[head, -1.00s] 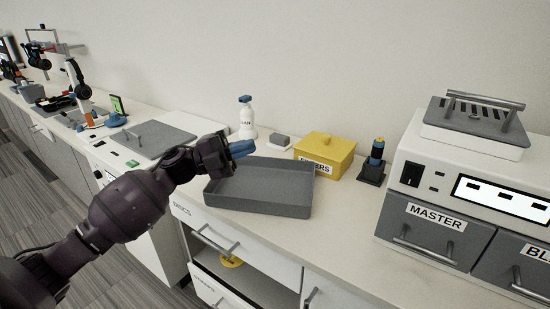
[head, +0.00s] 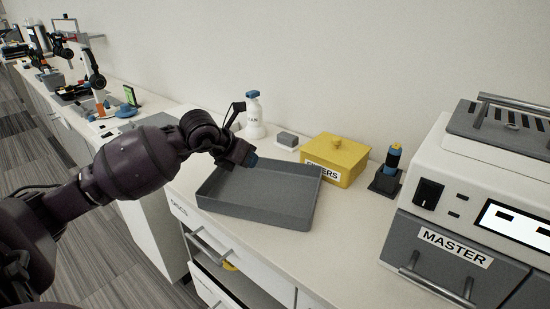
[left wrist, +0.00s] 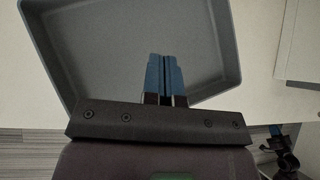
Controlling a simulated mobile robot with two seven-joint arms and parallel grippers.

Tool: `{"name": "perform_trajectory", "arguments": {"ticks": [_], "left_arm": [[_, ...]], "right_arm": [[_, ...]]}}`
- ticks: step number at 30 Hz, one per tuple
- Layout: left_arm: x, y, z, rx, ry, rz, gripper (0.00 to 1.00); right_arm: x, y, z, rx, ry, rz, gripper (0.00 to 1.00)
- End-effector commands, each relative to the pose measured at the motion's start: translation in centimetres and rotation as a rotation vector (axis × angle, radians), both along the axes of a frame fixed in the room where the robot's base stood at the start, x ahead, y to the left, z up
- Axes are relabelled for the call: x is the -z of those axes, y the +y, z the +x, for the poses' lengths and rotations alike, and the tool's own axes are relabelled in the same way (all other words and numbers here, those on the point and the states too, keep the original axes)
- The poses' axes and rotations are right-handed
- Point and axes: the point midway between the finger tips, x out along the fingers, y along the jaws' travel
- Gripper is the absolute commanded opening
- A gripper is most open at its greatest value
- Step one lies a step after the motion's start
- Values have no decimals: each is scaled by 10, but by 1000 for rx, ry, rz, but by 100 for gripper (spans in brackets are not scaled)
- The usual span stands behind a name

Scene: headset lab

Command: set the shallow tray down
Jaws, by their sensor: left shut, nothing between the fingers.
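The shallow tray (head: 262,194) is grey, empty and rests flat on the white counter, near its front edge. My left gripper (head: 251,160) is over the tray's back left part in the head view, its blue fingertips partly hidden behind its own dark body. In the left wrist view the left gripper (left wrist: 164,75) shows its blue fingers shut together with nothing between them. The tray (left wrist: 110,40) lies beyond and below the fingers there. I cannot tell whether the fingers touch it. My right gripper is in neither view.
Behind the tray stand a white bottle with a blue cap (head: 253,115), a small grey-topped block (head: 287,140), a yellow lidded box (head: 335,160) and a dark holder (head: 386,178). A white machine with a MASTER drawer (head: 450,248) fills the right. Bare counter (head: 345,225) lies between tray and machine.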

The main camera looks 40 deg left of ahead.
Motion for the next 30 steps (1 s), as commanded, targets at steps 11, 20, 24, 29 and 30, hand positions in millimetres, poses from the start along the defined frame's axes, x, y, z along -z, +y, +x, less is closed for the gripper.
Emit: {"name": "perform_trajectory", "arguments": {"ticks": [11, 20, 24, 29, 30], "left_arm": [[5, 23, 7, -92, -19, 124, 0], [41, 22, 40, -90, -14, 121, 0], [58, 21, 57, -89, -14, 123, 0], [77, 21, 77, -90, -14, 123, 0], [73, 21, 83, -90, -17, 123, 0]], "right_arm": [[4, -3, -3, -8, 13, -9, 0], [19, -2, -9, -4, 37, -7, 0], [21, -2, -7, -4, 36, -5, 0], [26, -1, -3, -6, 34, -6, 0], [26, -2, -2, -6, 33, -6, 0]]}}
